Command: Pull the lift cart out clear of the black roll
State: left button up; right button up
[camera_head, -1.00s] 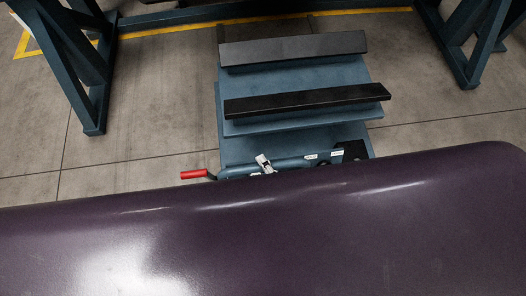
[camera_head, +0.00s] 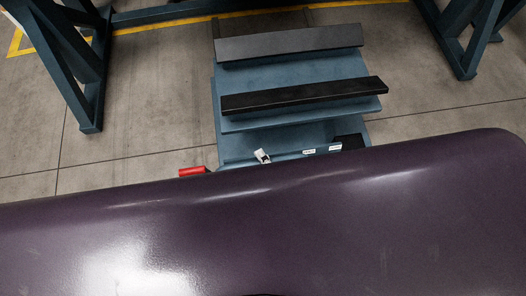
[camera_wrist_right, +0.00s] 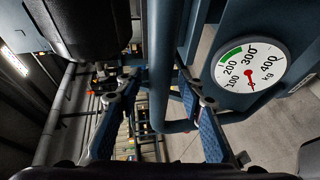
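The blue lift cart (camera_head: 290,70) stands on the floor in the head view, with two black bars across it and a red grip (camera_head: 192,172) at its near left. A large glossy dark surface with a purple sheen, probably the black roll (camera_head: 300,235), fills the bottom of the head view and hides the cart's near end. In the right wrist view, my right gripper (camera_wrist_right: 158,75) is open around a blue tube (camera_wrist_right: 163,50) that bends at its lower end. A gap shows beside the left finger. I cannot make out either gripper in the head view.
Blue steel stands rise at the left (camera_head: 75,70) and right (camera_head: 465,40) of the cart. Bare concrete floor (camera_head: 150,90) lies between. A yellow floor line runs behind. A round kg gauge (camera_wrist_right: 250,68) sits beside my right gripper.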

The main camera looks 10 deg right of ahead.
jog(key=v, duration=1.2)
